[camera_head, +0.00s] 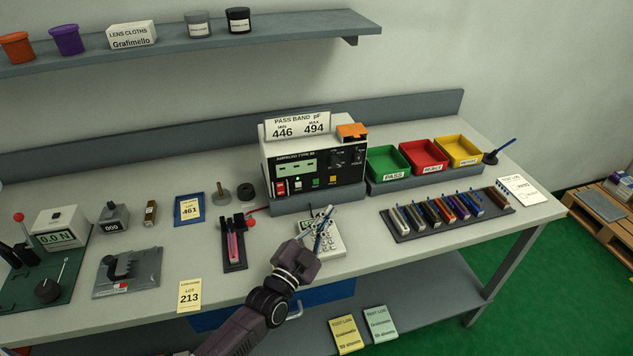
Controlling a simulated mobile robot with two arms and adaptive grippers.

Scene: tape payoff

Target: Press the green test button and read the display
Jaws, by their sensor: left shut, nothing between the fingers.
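The tester (352,170) stands at the back middle of the bench, with a pass band card (297,126) on top reading min 446, max 494. Its display (296,168) is green and shows dashes only. Below the display is a row of small buttons; the green button (315,183) sits between a white one and a yellow one, with a red switch at the left. My left gripper (325,220) is shut and empty, in front of the tester and over a white keypad device (333,243), which it partly hides. It looks apart from the green button. My right gripper is out of view.
Green, red and yellow bins (387,165) stand right of the tester. A dark rack (405,235) of several coloured parts lies in front of them. A black holder with pink tools (233,247) lies left of my gripper. A shelf (270,30) hangs above.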

